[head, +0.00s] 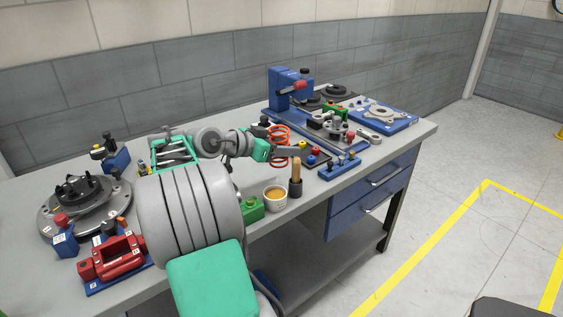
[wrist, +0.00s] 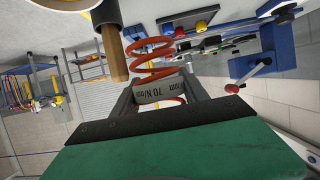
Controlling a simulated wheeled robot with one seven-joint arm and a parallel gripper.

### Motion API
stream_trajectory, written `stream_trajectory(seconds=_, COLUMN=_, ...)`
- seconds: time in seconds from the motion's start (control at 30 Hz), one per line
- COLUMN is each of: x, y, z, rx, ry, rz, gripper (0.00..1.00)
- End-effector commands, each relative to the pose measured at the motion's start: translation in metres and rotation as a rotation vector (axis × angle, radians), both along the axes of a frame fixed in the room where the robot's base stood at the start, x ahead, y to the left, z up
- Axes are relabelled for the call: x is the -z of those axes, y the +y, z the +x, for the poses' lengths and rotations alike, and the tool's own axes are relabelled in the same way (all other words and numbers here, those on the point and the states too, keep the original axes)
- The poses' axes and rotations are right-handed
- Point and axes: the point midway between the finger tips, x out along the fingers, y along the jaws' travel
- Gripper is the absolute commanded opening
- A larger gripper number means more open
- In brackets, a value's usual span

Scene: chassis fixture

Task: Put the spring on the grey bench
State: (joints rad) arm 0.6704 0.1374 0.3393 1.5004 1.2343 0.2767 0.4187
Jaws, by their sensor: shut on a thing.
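The spring (head: 279,133) is an orange-red coil, roughly upright in the head view, over the middle part of the grey bench (head: 408,138). My gripper (head: 279,152) reaches it from the left and is shut on it. In the wrist view the spring (wrist: 150,50) stands between the two fingers of my gripper (wrist: 160,92), with a printed grey band near them. I cannot tell whether the spring's lower end touches the bench.
A cup of orange-brown contents (head: 275,198) and a wooden-handled tool in a dark holder (head: 295,184) stand near the front edge. A blue press (head: 285,92) and a blue plate with parts (head: 382,116) are at the right. A red vise (head: 117,258) is at the left.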

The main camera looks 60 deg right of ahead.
Motion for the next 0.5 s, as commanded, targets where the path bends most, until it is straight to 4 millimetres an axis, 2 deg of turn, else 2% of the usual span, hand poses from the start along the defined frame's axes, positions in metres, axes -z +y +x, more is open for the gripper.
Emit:
stream_trajectory(seconds=0.1, x=0.019, y=-0.012, z=0.006, rx=0.001, ry=0.003, rz=0.002, gripper=0.00)
stream_trajectory(seconds=0.3, x=0.043, y=-0.032, z=0.015, rx=0.001, ry=0.001, rz=0.001, gripper=0.00)
stream_trajectory(seconds=0.5, x=0.063, y=-0.041, z=0.019, rx=0.000, ry=0.002, rz=0.002, gripper=0.00)
